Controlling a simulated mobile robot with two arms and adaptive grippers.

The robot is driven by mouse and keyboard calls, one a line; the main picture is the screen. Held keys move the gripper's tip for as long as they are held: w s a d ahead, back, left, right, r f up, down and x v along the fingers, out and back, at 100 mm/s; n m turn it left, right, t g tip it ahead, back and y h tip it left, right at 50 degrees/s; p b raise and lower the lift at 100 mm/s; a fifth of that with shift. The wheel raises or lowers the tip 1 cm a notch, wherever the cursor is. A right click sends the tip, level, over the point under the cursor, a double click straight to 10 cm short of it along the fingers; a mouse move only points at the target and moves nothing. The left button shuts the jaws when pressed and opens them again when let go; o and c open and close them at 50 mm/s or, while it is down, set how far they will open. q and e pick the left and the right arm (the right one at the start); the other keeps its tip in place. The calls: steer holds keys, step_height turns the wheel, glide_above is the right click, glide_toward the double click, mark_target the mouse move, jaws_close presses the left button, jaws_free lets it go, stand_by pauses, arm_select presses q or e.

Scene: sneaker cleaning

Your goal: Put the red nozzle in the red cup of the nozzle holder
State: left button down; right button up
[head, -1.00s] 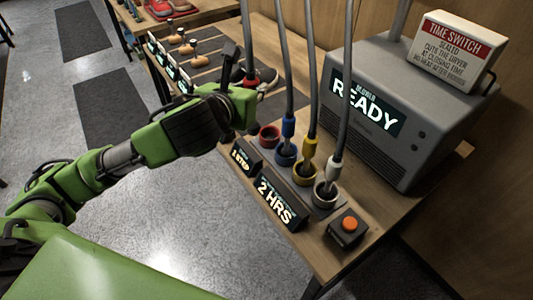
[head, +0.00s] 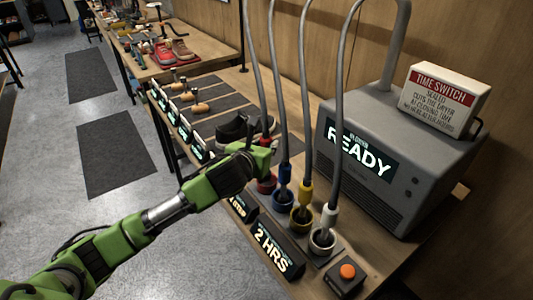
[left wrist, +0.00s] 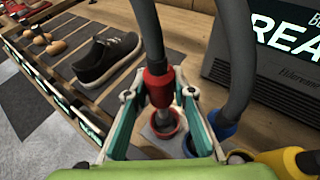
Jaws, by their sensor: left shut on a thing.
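The red nozzle (left wrist: 158,84) hangs upright on its grey hose between the fingers of my left gripper (left wrist: 160,101), which is shut on it. Its grey tip points down at the mouth of the red cup (left wrist: 177,139), overlapping the opening in the left wrist view. I cannot tell how deep the tip sits. In the head view my left gripper (head: 268,152) is just above the red cup (head: 266,184) and mostly hides the nozzle. The red cup is the far end of the nozzle holder's row. My right gripper is not in view.
The blue nozzle (head: 284,174), yellow nozzle (head: 305,192) and white nozzle (head: 329,216) stand in their cups close by, hoses rising above. The grey dryer (head: 385,165) stands right of the row. A dark sneaker (head: 232,132) lies behind my gripper.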

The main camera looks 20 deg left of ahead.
arm_select(q)
steer(key=shift+w+f, duration=0.2)
steer(key=shift+w, duration=0.05)
steer(key=shift+f+p, duration=0.35)
steer(key=shift+f, duration=1.3)
steer(key=shift+w, duration=0.1)
steer(key=shift+f, duration=0.2)
steer(key=c, duration=1.7)
jaws_free()
steer(key=shift+r, duration=0.2)
steer(key=b+v, duration=0.1)
steer(key=v, duration=1.1)
